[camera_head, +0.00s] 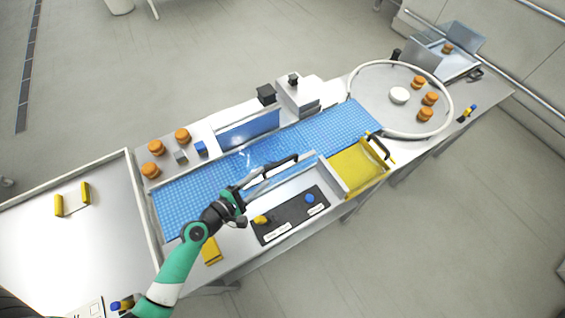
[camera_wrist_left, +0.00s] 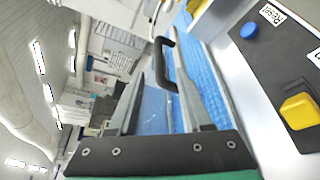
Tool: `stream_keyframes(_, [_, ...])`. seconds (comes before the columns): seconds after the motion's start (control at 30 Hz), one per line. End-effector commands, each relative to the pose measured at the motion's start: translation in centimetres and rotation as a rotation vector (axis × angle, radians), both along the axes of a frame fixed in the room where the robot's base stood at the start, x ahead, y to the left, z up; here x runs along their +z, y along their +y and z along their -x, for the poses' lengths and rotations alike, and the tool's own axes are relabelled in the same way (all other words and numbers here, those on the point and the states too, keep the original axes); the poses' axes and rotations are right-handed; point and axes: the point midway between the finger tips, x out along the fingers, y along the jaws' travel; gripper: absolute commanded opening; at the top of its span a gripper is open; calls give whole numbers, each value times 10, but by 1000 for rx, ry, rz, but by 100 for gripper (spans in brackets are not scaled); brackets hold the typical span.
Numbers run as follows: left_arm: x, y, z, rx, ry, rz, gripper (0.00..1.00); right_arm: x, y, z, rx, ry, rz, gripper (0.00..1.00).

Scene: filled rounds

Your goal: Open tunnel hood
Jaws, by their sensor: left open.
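The tunnel hood (camera_head: 262,148) is a clear cover over the blue conveyor belt, and its outline is hard to make out. It appears closed. A black bar handle (camera_head: 284,161) is on its near side. My left gripper (camera_head: 256,182) is open, just left of and near the handle. In the left wrist view the handle (camera_wrist_left: 165,62) shows ahead of my open left gripper (camera_wrist_left: 162,90), roughly between the fingers. I cannot tell whether they touch it. My right gripper is not in view.
A black control panel (camera_head: 291,215) with yellow and blue knobs lies just below the hood. A yellow tray (camera_head: 357,168) with its own black handle is to the right. The blue belt (camera_head: 185,203) runs toward a round table (camera_head: 375,105) bearing several orange rounds.

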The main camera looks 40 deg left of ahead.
Motion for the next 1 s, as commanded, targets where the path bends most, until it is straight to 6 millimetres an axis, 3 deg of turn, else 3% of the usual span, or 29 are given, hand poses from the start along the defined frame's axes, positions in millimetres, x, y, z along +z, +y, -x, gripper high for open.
stream_keyframes(0.2, [-10, 2, -49, -3, -3, -2, 50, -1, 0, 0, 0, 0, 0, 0])
stream_keyframes(0.4, [-19, 4, -84, -2, -2, -2, 50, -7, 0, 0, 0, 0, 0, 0])
stream_keyframes(0.77, [-20, 4, -95, -2, -2, -2, 50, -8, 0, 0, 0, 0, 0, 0])
stream_keyframes(0.87, [-19, 4, -95, -2, -2, -2, 37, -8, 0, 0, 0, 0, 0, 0])
stream_keyframes(1.0, [-20, 4, -95, -2, -2, -2, 12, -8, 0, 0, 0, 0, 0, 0])
